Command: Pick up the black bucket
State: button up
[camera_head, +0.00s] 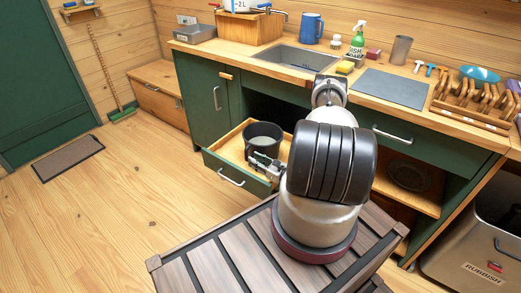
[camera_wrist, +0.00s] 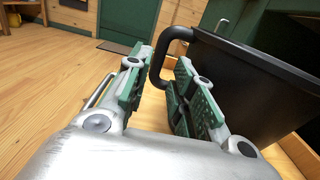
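The black bucket (camera_head: 263,137) stands in an open wooden drawer (camera_head: 231,147) of the green counter in the head view. In the wrist view the bucket (camera_wrist: 262,85) fills the right side, and its curved black handle (camera_wrist: 158,65) points left toward the fingers. My gripper (camera_head: 262,166) is at the bucket's near side. In the wrist view my gripper (camera_wrist: 158,85) is open, with green-padded fingers apart. The handle shows in the gap between the fingertips; I cannot tell whether either finger touches it. The right finger lies close to the bucket wall.
The counter top (camera_head: 335,80) holds a sink (camera_head: 297,58), a blue mug (camera_head: 311,28), a spray bottle (camera_head: 357,40) and a dish rack (camera_head: 474,105). A rubbish bin (camera_head: 475,255) stands at the right.

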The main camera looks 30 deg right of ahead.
aim_at(246, 157)
jog(key=x, duration=0.5)
jog(key=shift+w+a+f, duration=0.2)
jog(key=shift+a+f, duration=0.05)
jog(key=shift+f, duration=0.05)
grip_shut()
